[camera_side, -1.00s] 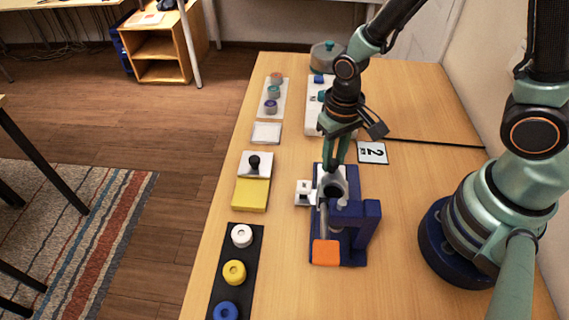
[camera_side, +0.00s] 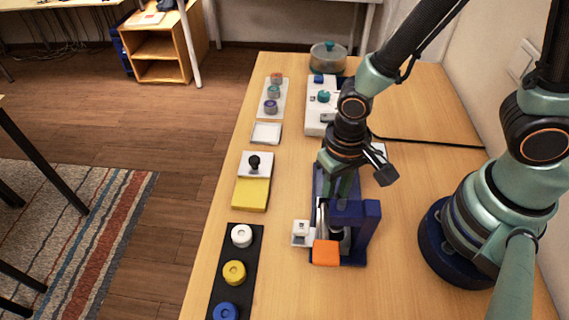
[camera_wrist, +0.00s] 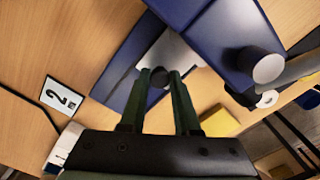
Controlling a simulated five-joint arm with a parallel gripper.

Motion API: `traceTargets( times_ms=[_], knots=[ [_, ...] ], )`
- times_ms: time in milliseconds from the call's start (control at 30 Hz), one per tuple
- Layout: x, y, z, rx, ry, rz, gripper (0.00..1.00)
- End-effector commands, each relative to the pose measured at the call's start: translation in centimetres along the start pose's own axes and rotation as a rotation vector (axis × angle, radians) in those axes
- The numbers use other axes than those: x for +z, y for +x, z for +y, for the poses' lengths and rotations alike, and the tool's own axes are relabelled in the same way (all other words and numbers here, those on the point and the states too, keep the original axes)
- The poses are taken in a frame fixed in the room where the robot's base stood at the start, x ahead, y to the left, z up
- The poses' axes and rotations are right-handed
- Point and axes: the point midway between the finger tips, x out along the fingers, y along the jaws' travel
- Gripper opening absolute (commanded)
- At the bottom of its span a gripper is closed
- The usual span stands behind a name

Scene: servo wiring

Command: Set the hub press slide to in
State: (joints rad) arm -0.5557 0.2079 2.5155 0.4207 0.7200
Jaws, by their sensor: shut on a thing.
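The hub press (camera_side: 370,215) is a dark blue base with a blue arch and an orange block (camera_side: 326,253) at its near end. My gripper (camera_side: 337,198) reaches down just behind the arch. In the wrist view, my gripper (camera_wrist: 162,76) is shut on the slide's dark knob (camera_wrist: 159,78), between both green fingers. The press's grey round plunger (camera_wrist: 269,68) shows on the arch. The arch and fingers hide part of the slide in the side view.
A black strip with white, yellow and blue rings (camera_side: 234,272) lies front left. A yellow pad (camera_side: 251,194) with a black-knobbed white plate (camera_side: 254,164) lies left. A white panel (camera_side: 321,103) and a lidded pot (camera_side: 328,56) stand behind. A card marked 2 (camera_wrist: 58,99) lies beside the press.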

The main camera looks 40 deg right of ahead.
Motion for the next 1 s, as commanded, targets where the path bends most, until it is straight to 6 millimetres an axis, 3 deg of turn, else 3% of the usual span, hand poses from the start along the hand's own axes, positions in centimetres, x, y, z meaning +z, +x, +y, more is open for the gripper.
traceTargets(
  times_ms=[233, 267, 300, 333, 733, 1000],
  knots=[
    [0.0, 0.0, -0.4, -0.005, -0.011, 0.005, 0.00],
    [0.0, 0.0, -0.4, -0.005, -0.011, 0.005, 0.42],
    [0.0, 0.0, -0.4, -0.005, -0.011, 0.005, 0.58],
    [0.0, 0.0, -0.4, -0.004, -0.011, 0.005, 0.61],
    [0.0, -0.3, -0.3, -0.004, -0.008, 0.004, 0.61],
    [-0.1, -3.2, -0.3, -0.007, -0.008, 0.008, 0.61]
  ],
)
